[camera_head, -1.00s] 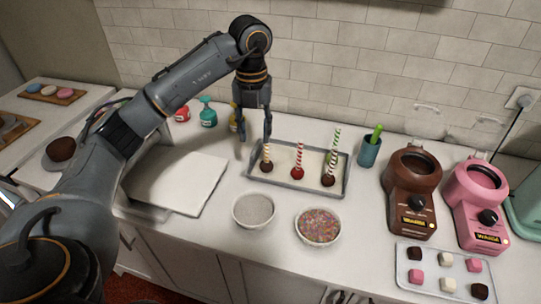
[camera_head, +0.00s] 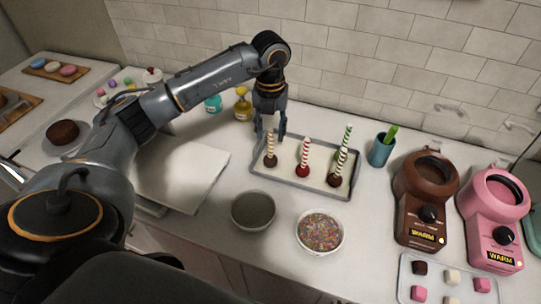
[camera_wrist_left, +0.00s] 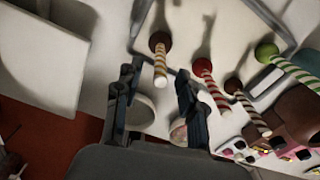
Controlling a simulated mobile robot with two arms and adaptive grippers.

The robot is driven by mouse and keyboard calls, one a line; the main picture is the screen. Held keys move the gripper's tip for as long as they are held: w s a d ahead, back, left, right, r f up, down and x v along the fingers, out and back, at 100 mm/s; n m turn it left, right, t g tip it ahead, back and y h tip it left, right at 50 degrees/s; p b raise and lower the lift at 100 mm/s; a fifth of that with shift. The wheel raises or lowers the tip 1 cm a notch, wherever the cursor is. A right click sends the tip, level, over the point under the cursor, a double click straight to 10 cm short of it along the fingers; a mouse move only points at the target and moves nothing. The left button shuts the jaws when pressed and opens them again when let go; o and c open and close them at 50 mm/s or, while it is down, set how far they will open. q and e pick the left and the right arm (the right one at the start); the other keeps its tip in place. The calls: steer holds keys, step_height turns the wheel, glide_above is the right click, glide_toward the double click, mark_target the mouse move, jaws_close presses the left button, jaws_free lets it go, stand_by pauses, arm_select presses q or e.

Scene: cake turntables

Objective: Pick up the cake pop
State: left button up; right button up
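A gray tray (camera_head: 305,184) holds several cake pops standing with sticks up. The leftmost is a brown cake pop (camera_head: 270,160) with a tan-and-white striped stick. To its right are a red cake pop (camera_head: 303,170) and a dark brown cake pop (camera_head: 334,180); a green-striped stick (camera_head: 347,138) stands behind. My left gripper (camera_head: 271,138) is open above the leftmost pop. In the left wrist view, that brown pop (camera_wrist_left: 160,42) lies ahead, its stick between the open fingers (camera_wrist_left: 159,75); contact cannot be told. A green cake pop (camera_wrist_left: 266,51) also shows there. My right gripper is not in view.
A gray bowl (camera_head: 253,211) and a sprinkle bowl (camera_head: 320,232) stand in front of the tray. A teal cup (camera_head: 380,150), brown warmer (camera_head: 424,200) and pink warmer (camera_head: 494,220) stand to the right. Bottles (camera_head: 243,105) stand behind left. A white board (camera_head: 185,170) lies left.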

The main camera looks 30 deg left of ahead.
arm_select(q)
steer(key=shift+f, duration=0.3)
steer(key=p, duration=0.3)
glide_above(271, 157)
steer(key=f, duration=0.4)
steer(key=shift+w+a, duration=0.15)
steer(key=shift+a, duration=0.1)
steer(key=shift+f, duration=0.4)
steer(key=shift+w+f, duration=0.1)
steer(key=shift+f, duration=0.05)
jaws_close()
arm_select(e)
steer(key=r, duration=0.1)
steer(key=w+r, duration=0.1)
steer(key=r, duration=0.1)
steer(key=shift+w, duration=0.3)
